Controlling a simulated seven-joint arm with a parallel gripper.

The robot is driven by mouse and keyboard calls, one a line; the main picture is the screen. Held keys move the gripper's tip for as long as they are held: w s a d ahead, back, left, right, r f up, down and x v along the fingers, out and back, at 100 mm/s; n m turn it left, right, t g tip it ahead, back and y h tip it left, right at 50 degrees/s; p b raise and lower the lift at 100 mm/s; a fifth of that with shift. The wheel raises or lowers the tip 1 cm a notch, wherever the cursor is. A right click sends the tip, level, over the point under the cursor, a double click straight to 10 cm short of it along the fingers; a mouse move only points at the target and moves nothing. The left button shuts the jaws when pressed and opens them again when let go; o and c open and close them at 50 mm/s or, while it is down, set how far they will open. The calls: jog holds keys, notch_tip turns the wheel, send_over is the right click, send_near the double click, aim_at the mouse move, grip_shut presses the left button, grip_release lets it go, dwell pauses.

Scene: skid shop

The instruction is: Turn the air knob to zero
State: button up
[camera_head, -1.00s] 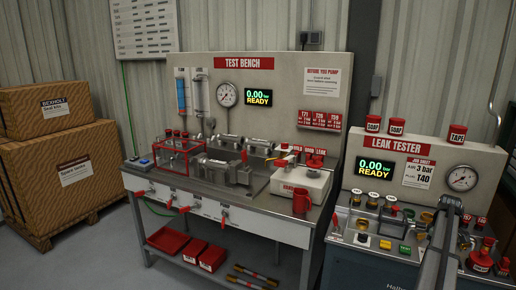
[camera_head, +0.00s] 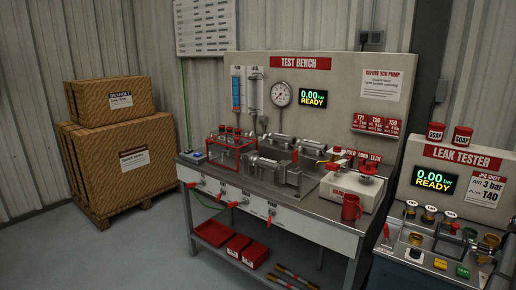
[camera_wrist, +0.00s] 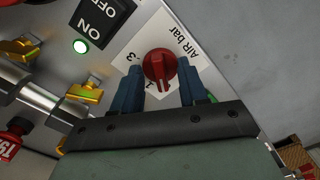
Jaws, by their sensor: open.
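The red air knob (camera_wrist: 160,65) sits on a white dial plate (camera_wrist: 128,55) marked "AIR bar" in the wrist view. The marks 3 and 1 show on its left and lower left; I cannot tell for sure which mark the knob points to. My gripper (camera_wrist: 158,78) is open, with one blue finger on each side of the knob. I cannot tell whether either finger touches it. In the head view the leak tester (camera_head: 459,154) stands at the right, its display (camera_head: 435,180) reading 0.00 and READY. The air knob and my gripper cannot be made out there.
Near the dial are a black ON/OFF switch (camera_wrist: 101,18), a lit green lamp (camera_wrist: 81,46) and yellow handles (camera_wrist: 86,90). The test bench (camera_head: 283,221) stands left of the tester. Stacked boxes (camera_head: 104,164) stand at the far left, with free floor before them.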

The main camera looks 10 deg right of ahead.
jog(key=shift+w+r, duration=0.1)
jog(key=shift+r, duration=3)
jog(key=s+a+f+m+t, duration=0.2)
jog(key=s+a+f, duration=0.4)
jog(key=a+f, duration=0.4)
jog(key=w+a+f+g+y, duration=0.1)
jog(key=w+a+f, duration=0.2)
jog(key=a+f, duration=0.5)
jog(key=w+a+f+g+y, duration=0.1)
jog(key=w+a+f, duration=0.4)
jog(key=a, duration=0.4)
jog(key=s+a+f+g, duration=0.1)
jog(key=a+f, duration=0.6)
jog(key=a, duration=0.4)
jog(key=s+a+f+g, duration=0.1)
jog(key=a+f, duration=0.6)
jog(key=a, duration=0.4)
jog(key=s+a+f+g, duration=0.1)
jog(key=s+a+f, duration=0.25)
jog(key=a, duration=0.35)
jog(key=s+a+f+g, duration=0.1)
jog(key=s+a+f, duration=0.2)
jog(key=s+a, duration=0.3)
jog(key=s+a+f+g+h, duration=0.2)
jog(key=s+a+f, duration=0.2)
jog(key=s+a, duration=0.6)
jog(key=s, duration=0.4)
jog(key=shift+s+a+g, duration=0.3)
jog(key=shift+a+g, duration=0.05)
jog(key=shift+g, duration=0.05)
